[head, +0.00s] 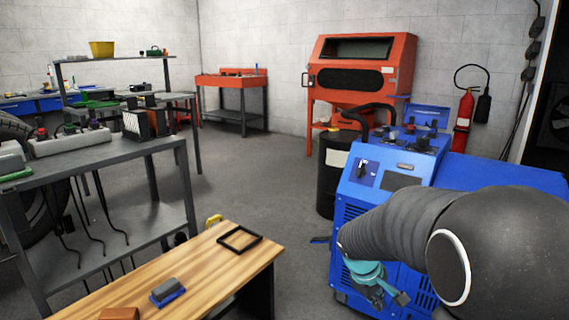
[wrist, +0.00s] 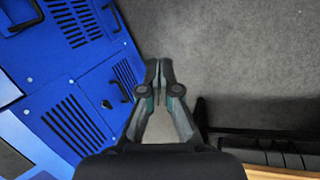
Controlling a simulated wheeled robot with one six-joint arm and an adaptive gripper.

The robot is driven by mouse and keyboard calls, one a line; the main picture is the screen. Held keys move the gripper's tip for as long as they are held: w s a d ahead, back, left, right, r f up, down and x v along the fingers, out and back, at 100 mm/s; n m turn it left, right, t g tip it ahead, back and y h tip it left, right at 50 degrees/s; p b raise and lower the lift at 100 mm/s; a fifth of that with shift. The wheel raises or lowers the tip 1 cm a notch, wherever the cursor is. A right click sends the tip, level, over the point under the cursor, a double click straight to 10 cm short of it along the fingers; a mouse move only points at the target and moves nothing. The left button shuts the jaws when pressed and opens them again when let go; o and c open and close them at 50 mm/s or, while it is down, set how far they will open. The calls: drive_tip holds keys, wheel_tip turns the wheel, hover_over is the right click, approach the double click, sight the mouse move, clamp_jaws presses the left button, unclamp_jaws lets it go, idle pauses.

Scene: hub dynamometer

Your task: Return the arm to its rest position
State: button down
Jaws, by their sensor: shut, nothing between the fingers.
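My gripper (wrist: 159,72) is shut and empty in the wrist view, with its fingertips together over the grey floor. In the head view my dark arm reaches in from the right. My gripper (head: 396,300) hangs below the arm's end, in front of the blue machine (head: 352,200). The machine's vented blue panels (wrist: 75,60) fill the left of the wrist view. I cannot tell whether the gripper touches the machine.
A wooden table (head: 200,270) at the front holds a black frame (head: 240,238) and a dark block on a blue base (head: 167,291). A grey metal bench (head: 100,150) stands left. A black drum (head: 335,170) stands behind the machine. Floor (head: 260,170) is clear mid-room.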

drive_tip(key=s+a+r+m+t+y, duration=0.1)
drive_tip(key=s+a+r+m, duration=0.1)
drive_tip(key=s+r, duration=0.2)
drive_tip(key=s+a+r+m+t+y, duration=0.1)
drive_tip(key=s+r, duration=0.3)
drive_tip(key=s, duration=0.7)
drive_tip(key=s+a+r+m+t+y, duration=0.2)
drive_tip(key=s+a+r+m, duration=0.1)
drive_tip(key=s, duration=0.5)
drive_tip(key=shift+a+r+m, duration=0.3)
drive_tip(key=shift+r, duration=0.35)
